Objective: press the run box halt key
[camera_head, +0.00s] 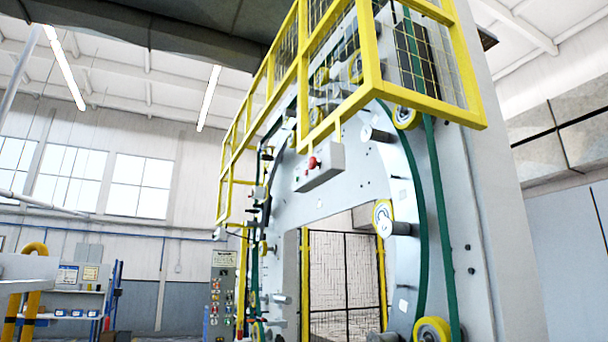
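A small grey box (325,172) is mounted on the face of the large grey wrapping machine, just above its arch opening. A red key (313,163) stands out from the front of the box, with smaller dark controls beside it that are too small to tell apart. No label on the box can be read, so I cannot tell for certain that it is the run box. Neither of my grippers is in view, and nothing is touching the red key.
A yellow mesh guard (376,85) overhangs the box from above. The machine (390,180) carries green belts and yellow rollers. A separate control panel (223,290) with several coloured buttons stands left of the arch. A mesh gate (343,275) shows through the opening.

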